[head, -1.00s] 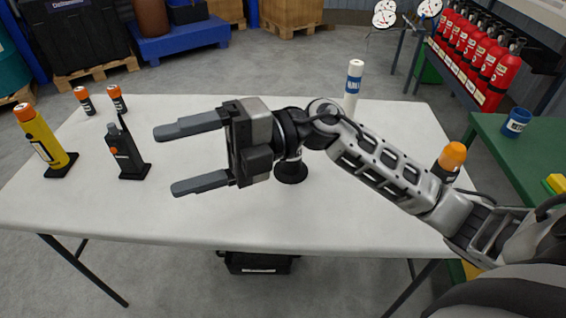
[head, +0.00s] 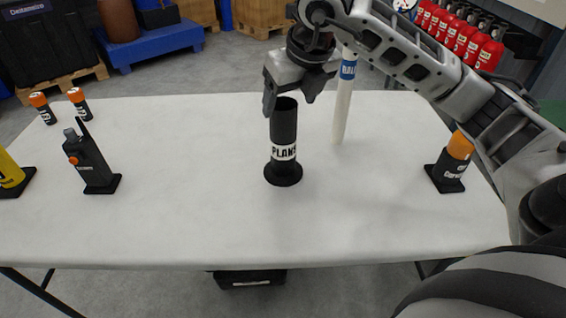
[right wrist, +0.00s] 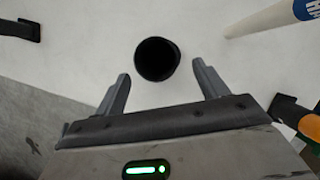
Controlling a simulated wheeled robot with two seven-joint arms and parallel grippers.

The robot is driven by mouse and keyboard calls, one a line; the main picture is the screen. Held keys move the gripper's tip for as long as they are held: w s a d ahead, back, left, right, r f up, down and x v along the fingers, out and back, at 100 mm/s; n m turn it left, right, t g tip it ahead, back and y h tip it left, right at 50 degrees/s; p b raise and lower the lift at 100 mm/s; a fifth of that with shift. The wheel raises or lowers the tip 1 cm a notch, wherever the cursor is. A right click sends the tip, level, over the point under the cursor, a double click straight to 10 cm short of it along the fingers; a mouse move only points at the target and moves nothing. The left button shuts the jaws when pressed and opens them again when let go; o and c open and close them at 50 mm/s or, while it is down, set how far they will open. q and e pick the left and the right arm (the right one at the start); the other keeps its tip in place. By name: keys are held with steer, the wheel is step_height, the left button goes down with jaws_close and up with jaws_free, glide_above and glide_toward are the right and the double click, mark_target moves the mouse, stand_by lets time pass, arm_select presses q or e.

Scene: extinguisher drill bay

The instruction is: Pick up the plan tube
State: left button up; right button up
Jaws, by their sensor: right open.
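The plan tube (head: 284,130) is a black upright cylinder with a white PLANS label and a wider round foot. It stands on the white table (head: 190,210). In the right wrist view its dark round top (right wrist: 157,60) shows from above, near the fingertips. My right gripper (head: 289,100) is open and points down at the tube's upper end, with one finger to each side in the head view. In the right wrist view the open gripper (right wrist: 161,70) has nothing between its fingers but the edge of the tube's top. My left gripper is not in view.
A white tube with a blue label (head: 342,105) stands close behind, to the right. An orange-capped black canister (head: 450,165) stands at right. A radio (head: 90,160), two orange-capped cylinders (head: 78,103) and a yellow item (head: 10,172) are at left. The front middle is clear.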

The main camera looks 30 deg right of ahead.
mark_target(283, 122)
steer(key=x, duration=0.7)
steer(key=shift+s+a+f, duration=0.1)
steer(key=shift+a+f, duration=0.05)
steer(key=shift+f, duration=0.25)
steer(key=c, duration=1.5)
steer(key=shift+r, duration=0.1)
jaws_close()
steer(key=shift+r, duration=0.1)
